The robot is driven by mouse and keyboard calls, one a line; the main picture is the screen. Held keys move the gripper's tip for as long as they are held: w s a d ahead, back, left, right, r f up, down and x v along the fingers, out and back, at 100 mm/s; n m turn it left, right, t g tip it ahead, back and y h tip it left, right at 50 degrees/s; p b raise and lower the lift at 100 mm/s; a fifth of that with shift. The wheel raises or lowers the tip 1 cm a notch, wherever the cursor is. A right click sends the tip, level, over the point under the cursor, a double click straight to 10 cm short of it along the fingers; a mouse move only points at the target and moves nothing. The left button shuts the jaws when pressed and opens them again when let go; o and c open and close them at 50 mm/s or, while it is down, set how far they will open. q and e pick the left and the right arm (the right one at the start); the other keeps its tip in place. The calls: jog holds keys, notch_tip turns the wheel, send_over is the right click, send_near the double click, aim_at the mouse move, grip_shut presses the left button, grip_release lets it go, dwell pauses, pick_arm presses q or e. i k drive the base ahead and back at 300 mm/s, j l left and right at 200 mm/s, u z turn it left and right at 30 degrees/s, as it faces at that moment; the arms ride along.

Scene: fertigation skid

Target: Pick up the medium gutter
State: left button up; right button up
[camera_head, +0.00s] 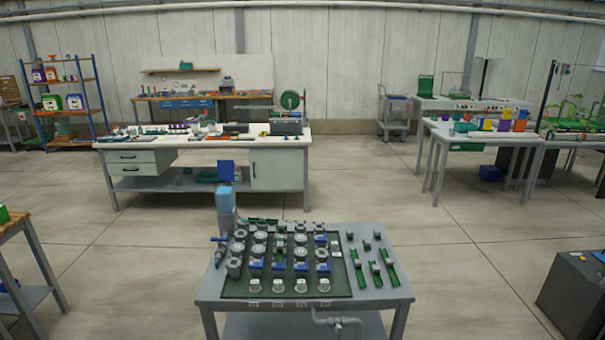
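Three green gutters lie on the right part of the grey table in front of me. The left gutter (358,270) and the right gutter (389,267) look longer; the middle gutter (377,276) looks shorter. Small grey blocks sit on or beside them. At this size I cannot tell for certain which gutter is the medium one. Neither of my grippers shows in the head view.
The grey table (400,294) carries a dark green mat (240,289) with rows of grey and blue fittings. A blue-topped post (226,202) stands at its back left. A white workbench (225,142) stands behind. Open floor (470,260) lies to the right.

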aim_at(280, 248)
jog(key=i+l, duration=0.2)
jog(key=i, duration=0.3)
jog(key=i+l, duration=0.15)
jog(key=i, duration=0.35)
jog(key=i+l, duration=0.2)
jog(key=i, duration=0.3)
jog(key=i+l, duration=0.2)
jog(key=i, duration=0.3)
